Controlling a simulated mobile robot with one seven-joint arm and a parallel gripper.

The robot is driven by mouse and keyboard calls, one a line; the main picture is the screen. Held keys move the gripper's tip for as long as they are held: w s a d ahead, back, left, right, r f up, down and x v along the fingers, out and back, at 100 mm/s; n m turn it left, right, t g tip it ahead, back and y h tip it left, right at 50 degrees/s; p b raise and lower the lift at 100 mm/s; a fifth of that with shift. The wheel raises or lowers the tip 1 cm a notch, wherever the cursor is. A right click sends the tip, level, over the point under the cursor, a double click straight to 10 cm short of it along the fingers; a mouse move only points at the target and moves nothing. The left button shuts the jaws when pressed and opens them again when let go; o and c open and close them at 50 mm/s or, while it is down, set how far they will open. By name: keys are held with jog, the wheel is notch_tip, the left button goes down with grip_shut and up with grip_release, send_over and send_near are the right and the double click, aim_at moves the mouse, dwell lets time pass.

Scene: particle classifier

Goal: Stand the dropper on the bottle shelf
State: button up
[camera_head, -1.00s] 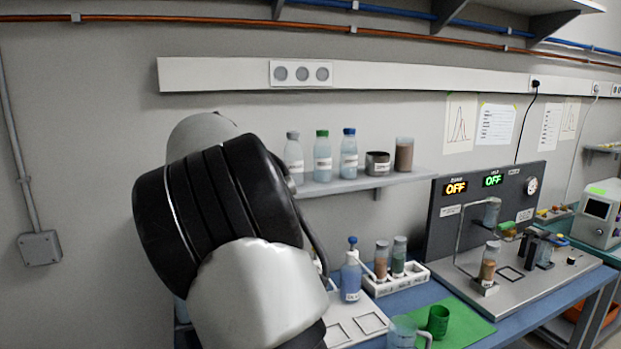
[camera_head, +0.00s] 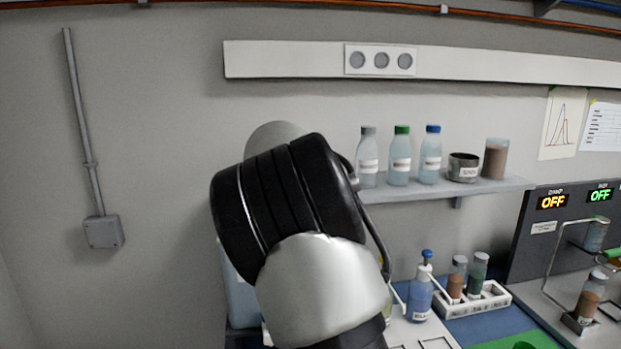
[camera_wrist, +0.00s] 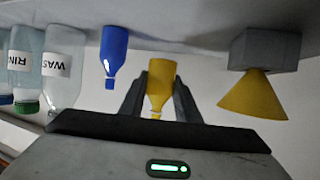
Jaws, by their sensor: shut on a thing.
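The wrist view is upside down. My gripper (camera_wrist: 160,82) is shut on a small yellow dropper (camera_wrist: 161,75), whose nozzle points down in that picture, so it is upright. A blue dropper (camera_wrist: 115,44) stands beside it. The bottle shelf (camera_wrist: 200,48) runs along the top of the wrist view and shows in the head view (camera_head: 490,187). I cannot tell whether the held dropper touches the shelf. In the head view my arm hides the gripper and both droppers.
Capped bottles (camera_head: 400,168), a dark pot (camera_head: 463,168) and a brown-filled jar (camera_head: 495,160) stand on the shelf. The wrist view shows a yellow cone under a grey block (camera_wrist: 262,50) to the right. A wash bottle (camera_head: 420,298) and vial rack (camera_head: 480,303) are below.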

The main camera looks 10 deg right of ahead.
jog(key=shift+d+f, duration=0.1)
jog(key=shift+f, duration=1.75)
jog(key=shift+f, duration=0.2)
jog(key=o, duration=1.1)
jog(key=shift+r, duration=0.1)
